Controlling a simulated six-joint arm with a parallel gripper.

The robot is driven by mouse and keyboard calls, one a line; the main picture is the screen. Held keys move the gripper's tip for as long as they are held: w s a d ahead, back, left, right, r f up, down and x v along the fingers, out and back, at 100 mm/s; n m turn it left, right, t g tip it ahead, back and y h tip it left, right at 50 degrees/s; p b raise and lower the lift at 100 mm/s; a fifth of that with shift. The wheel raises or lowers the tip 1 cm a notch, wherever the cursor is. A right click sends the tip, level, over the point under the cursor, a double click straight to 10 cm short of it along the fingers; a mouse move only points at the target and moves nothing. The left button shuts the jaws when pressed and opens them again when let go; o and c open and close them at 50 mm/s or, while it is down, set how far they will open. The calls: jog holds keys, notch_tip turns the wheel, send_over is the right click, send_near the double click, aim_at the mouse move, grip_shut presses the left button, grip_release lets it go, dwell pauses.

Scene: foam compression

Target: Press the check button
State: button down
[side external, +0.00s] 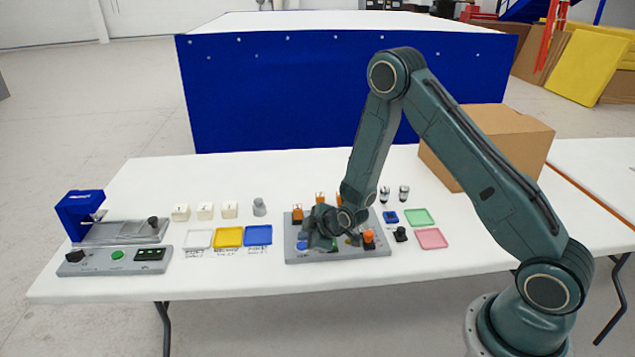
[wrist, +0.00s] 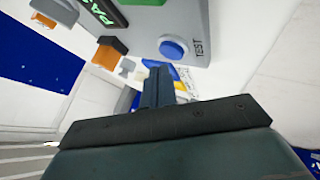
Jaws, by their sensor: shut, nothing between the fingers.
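No button reads "check" in these views. A round blue button (wrist: 173,49) marked TEST sits on a grey panel (wrist: 195,20) in the wrist view, beside a green display (wrist: 98,12) with partly cut lettering. The grey panel (side external: 337,257) lies mid-table in the side view, with blue buttons (side external: 303,236) at its left. My gripper (side external: 318,234) is low over the panel's left half and hides part of it. Its fingers (wrist: 158,68) are shut and empty, with their tips close to the TEST button. I cannot tell whether they touch it.
Orange-topped parts (side external: 297,213) stand on the panel's back edge, and an orange knob (side external: 368,237) at its right. A press fixture (side external: 80,212) with a control box (side external: 98,266) and green button (side external: 117,255) stands far left. Coloured trays (side external: 228,237) lie between. A cardboard box (side external: 500,135) is at right.

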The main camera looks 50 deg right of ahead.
jog(key=shift+f, duration=0.9)
dwell(1.9)
jog(key=shift+r, duration=0.85)
jog(key=shift+r, duration=0.1)
jog(key=shift+r, duration=2.45)
